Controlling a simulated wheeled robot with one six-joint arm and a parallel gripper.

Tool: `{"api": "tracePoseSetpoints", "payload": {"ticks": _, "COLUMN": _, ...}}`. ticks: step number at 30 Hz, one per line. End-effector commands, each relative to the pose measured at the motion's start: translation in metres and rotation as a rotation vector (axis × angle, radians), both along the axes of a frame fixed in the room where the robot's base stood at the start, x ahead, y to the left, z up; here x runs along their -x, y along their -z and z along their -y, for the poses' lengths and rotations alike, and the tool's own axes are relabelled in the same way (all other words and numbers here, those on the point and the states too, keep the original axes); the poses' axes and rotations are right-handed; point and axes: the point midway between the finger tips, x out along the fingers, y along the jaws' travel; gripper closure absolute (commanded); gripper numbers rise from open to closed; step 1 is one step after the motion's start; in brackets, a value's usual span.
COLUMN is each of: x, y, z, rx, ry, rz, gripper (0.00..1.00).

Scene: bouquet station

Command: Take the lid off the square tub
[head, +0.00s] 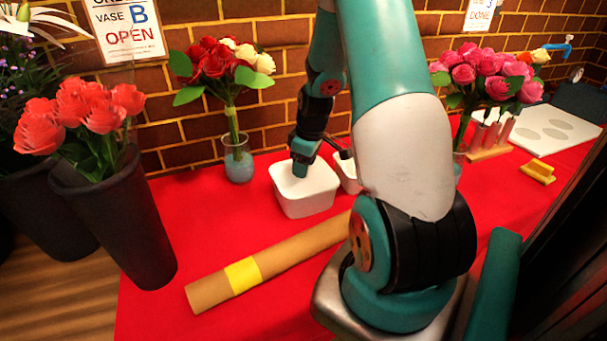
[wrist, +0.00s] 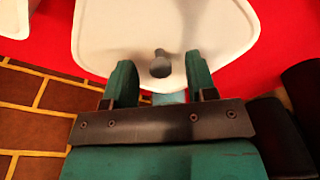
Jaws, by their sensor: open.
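The white square tub (head: 305,205) stands on the red table below my gripper (head: 301,170). Its white lid (wrist: 110,35) is on it and fills the top of the wrist view. A small grey knob (wrist: 160,68) stands up from the lid. My gripper (wrist: 162,80) is open. Its two teal fingers are spread to the left and right of the knob in the wrist view, with gaps on both sides. In the head view, the gripper hides the knob. How far the fingertips are above the lid is hard to tell.
A second white tub (head: 347,178) stands close on the right, partly behind my arm. A glass vase with red and cream roses (head: 239,165) is at the back left. A brown paper roll (head: 290,250) lies in front. Red cloth is bare at the left.

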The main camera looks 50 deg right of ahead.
Motion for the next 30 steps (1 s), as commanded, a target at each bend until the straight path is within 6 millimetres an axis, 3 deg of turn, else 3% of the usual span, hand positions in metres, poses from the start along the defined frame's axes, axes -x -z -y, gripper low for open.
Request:
{"api": "tracePoseSetpoints", "payload": {"ticks": 8, "x": -0.0008, "y": 0.0047, "z": -0.0002, "rx": 0.000, "ry": 0.000, "rz": 0.000, "gripper": 0.48}}
{"api": "tracePoseSetpoints", "payload": {"ticks": 15, "x": -0.0008, "y": 0.0044, "z": -0.0001, "rx": 0.001, "ry": 0.000, "rz": 0.000, "gripper": 1.00}}
{"api": "tracePoseSetpoints", "payload": {"ticks": 30, "x": -0.0014, "y": -0.0042, "z": 0.0005, "rx": 0.003, "ry": 0.001, "rz": 0.003, "gripper": 1.00}}
